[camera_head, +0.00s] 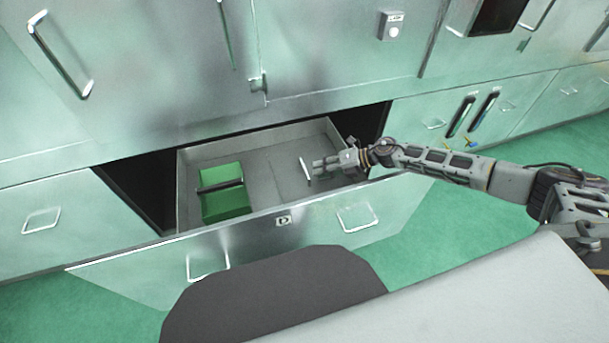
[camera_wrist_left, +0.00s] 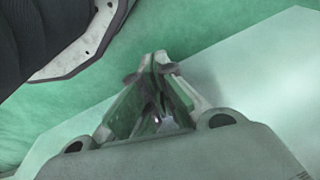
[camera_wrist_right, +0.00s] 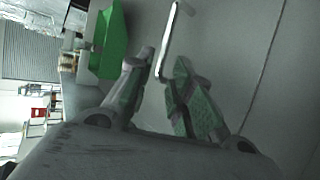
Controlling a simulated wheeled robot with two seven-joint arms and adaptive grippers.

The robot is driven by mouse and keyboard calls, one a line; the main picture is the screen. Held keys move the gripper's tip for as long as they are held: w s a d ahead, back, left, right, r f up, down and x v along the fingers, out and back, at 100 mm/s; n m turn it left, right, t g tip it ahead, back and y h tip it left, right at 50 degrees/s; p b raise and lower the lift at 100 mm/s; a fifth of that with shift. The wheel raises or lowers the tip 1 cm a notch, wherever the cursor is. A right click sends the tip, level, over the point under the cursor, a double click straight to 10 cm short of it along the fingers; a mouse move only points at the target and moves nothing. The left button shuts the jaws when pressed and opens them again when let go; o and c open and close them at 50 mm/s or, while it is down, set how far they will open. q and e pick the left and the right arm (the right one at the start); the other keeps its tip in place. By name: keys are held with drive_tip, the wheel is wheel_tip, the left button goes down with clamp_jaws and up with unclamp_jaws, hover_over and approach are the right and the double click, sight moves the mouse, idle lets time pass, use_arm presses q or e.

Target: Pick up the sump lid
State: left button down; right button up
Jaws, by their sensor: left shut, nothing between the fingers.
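A flat grey plate with a pale bar handle, which looks like the sump lid (camera_head: 284,172), lies in the right part of the open drawer (camera_head: 330,128). Its handle (camera_head: 305,168) also shows in the right wrist view (camera_wrist_right: 174,40). My right gripper (camera_head: 318,168) is over the drawer, beside the handle. In the right wrist view its fingers (camera_wrist_right: 162,68) are apart, and the handle's near end shows around the gap between the tips. I cannot tell whether they touch it. My left gripper (camera_wrist_left: 158,62) is shut and empty, away from the drawer, above a pale surface and green floor.
A green box (camera_head: 226,203) with a dark bar across it stands in the drawer's left part. The drawer front (camera_head: 300,232) has two handles. Closed green cabinets (camera_head: 160,70) rise behind. A grey and dark surface fills the lower foreground.

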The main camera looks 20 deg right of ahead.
sight(310, 172)
use_arm(q)
drive_tip(key=shift+r, duration=0.1)
use_arm(e)
drive_tip(key=shift+a, duration=0.1)
use_arm(q)
drive_tip(key=shift+s+f, duration=0.2)
drive_tip(key=shift+s, duration=0.1)
use_arm(e)
drive_tip(key=shift+w+a+f, duration=0.1)
drive_tip(key=shift+w, duration=0.05)
